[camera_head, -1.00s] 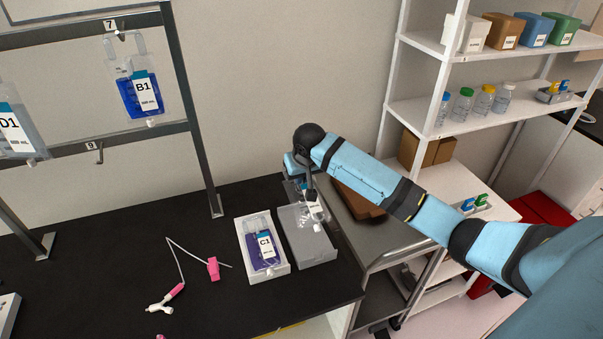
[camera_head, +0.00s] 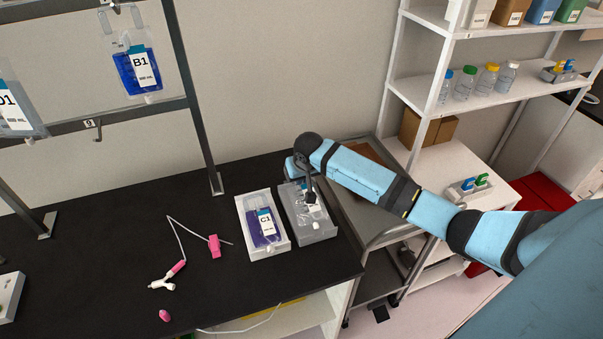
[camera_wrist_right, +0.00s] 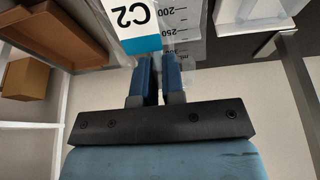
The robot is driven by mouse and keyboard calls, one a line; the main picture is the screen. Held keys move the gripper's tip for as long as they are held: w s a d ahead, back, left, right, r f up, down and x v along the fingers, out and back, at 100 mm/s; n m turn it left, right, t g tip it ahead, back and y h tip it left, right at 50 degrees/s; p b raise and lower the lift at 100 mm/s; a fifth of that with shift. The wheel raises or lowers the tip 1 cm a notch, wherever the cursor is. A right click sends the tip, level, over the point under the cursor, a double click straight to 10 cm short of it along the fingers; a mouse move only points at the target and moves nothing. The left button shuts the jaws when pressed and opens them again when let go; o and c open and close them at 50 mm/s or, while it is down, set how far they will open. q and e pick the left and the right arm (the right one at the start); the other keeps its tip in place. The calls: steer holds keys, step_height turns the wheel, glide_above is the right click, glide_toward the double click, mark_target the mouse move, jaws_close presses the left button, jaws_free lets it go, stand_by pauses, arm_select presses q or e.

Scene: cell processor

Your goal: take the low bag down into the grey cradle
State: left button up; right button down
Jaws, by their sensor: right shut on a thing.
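The clear bag labelled C2 (camera_head: 309,211) is within the outline of the grey cradle (camera_head: 318,237) in the head view. I cannot tell whether it rests on the cradle floor. My right gripper (camera_head: 307,193) is above the cradle and partly hides the bag's upper end. In the right wrist view the gripper (camera_wrist_right: 158,62) is shut on the bag's end, just below the C2 label (camera_wrist_right: 137,22). Volume marks show on the bag beside the label. My left gripper is not in view.
A white cradle (camera_head: 271,254) holding purple bag C1 (camera_head: 263,228) stands directly left of the grey cradle. Pink-and-white tubing parts (camera_head: 172,276) lie on the black bench. Blue bag B1 (camera_head: 138,72) hangs from the rack. A metal cart (camera_head: 368,222) stands at right.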

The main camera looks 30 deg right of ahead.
steer(key=c, duration=1.1)
jaws_free()
steer(key=shift+c, duration=0.2)
